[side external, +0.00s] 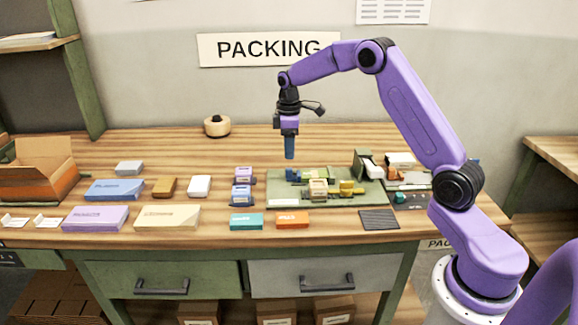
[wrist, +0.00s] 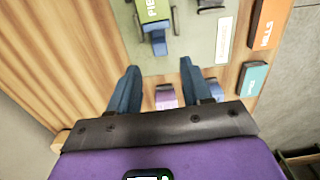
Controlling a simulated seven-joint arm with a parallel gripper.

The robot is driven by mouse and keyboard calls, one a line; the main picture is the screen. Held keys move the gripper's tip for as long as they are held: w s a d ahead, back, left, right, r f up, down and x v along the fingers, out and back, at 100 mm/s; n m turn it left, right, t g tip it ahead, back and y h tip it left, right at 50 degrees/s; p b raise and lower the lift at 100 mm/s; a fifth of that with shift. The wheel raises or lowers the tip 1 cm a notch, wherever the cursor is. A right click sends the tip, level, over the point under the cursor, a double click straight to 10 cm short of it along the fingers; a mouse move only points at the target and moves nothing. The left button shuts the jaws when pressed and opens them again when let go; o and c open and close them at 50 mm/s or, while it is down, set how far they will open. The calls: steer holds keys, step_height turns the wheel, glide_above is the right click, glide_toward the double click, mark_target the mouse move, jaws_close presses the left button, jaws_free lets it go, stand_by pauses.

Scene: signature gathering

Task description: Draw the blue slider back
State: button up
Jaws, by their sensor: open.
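The blue slider (side external: 293,175) sits at the left end of the back row on the green board (side external: 282,199). In the wrist view the blue slider (wrist: 158,42) shows as a blue end piece beyond my fingertips, joined to a green block with partly cut-off lettering (wrist: 152,10). My gripper (side external: 289,157) points down above the board's left part, with a gap below it. In the wrist view my gripper (wrist: 159,68) has its two blue fingers apart with nothing between the tips. The slider's far end is out of the wrist view.
A beige block (side external: 318,189) and a yellow slider (side external: 351,188) share the board. Small purple and blue boxes (side external: 243,175) stand left of it. Teal (side external: 246,221) and orange (side external: 292,219) boxes lie in front.

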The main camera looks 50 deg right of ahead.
mark_target(288, 169)
step_height(288, 169, down, 7)
steer(key=shift+r, duration=0.1)
steer(key=shift+c, duration=0.3)
jaws_close()
steer(key=shift+a, duration=0.1)
